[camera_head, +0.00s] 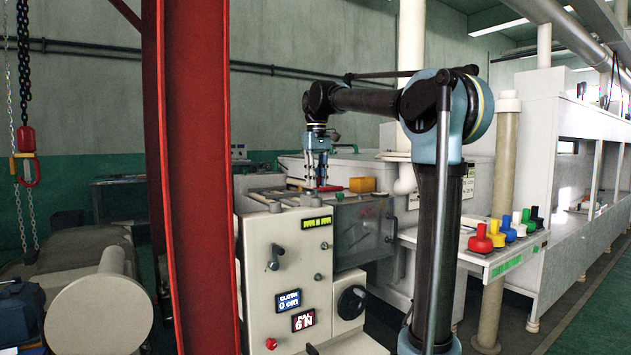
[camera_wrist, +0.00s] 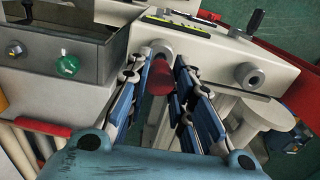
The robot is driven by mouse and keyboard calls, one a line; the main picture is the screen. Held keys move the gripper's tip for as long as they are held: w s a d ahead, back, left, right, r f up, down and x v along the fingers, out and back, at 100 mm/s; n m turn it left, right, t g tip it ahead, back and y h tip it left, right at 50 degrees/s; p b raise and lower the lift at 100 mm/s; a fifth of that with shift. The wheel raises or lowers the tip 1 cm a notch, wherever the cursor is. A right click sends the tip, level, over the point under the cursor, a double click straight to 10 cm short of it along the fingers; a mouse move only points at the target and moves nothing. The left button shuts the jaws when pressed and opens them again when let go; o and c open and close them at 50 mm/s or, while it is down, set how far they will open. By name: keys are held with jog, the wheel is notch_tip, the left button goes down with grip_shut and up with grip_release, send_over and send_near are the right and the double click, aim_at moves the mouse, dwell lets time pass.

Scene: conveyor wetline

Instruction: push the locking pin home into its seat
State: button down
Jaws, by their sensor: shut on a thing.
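The locking pin looks like a red cylinder (camera_wrist: 159,78) between the blue fingers in the wrist view. My gripper (camera_wrist: 158,66) is shut on it. The pin's far end is at a pale round collar (camera_wrist: 158,48) on the machine's side; this may be its seat. I cannot tell how deep the pin sits in it. In the head view my gripper (camera_head: 318,180) points down at the top of the cream machine (camera_head: 270,245). A small red piece shows beside the fingertips there, and the pin's hold is mostly hidden.
A red steel column (camera_head: 200,180) stands in front at the left. An orange block (camera_head: 362,185) lies close right of my gripper. A grey open box with a green knob (camera_wrist: 67,65) is at the wrist view's left. Coloured knobs (camera_head: 497,233) stand on a side shelf.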

jog(key=shift+f, duration=1.5)
jog(key=c, duration=1.3)
grip_release()
notch_tip(320, 180, up, 12)
jog(key=s+d+f+m+t, duration=0.1)
jog(key=s+d+f+m, duration=0.1)
jog(key=s+d+f, duration=0.65)
jog(key=s+d+f+m, duration=0.1)
jog(key=s+d+f, duration=0.4)
jog(key=f, duration=0.7)
jog(key=s+d+f+m+t, duration=0.1)
jog(key=s+d+f+m, duration=0.1)
jog(key=s+d+f, duration=0.5)
jog(key=shift+m, duration=0.8)
jog(key=s+f, duration=0.3)
jog(key=f, duration=0.3)
jog(key=s+f, duration=0.4)
jog(key=f, duration=0.3)
jog(key=s+f, duration=0.4)
jog(key=f, duration=0.3)
jog(key=shift+s+d, duration=0.1)
jog(key=shift+d, duration=0.25)
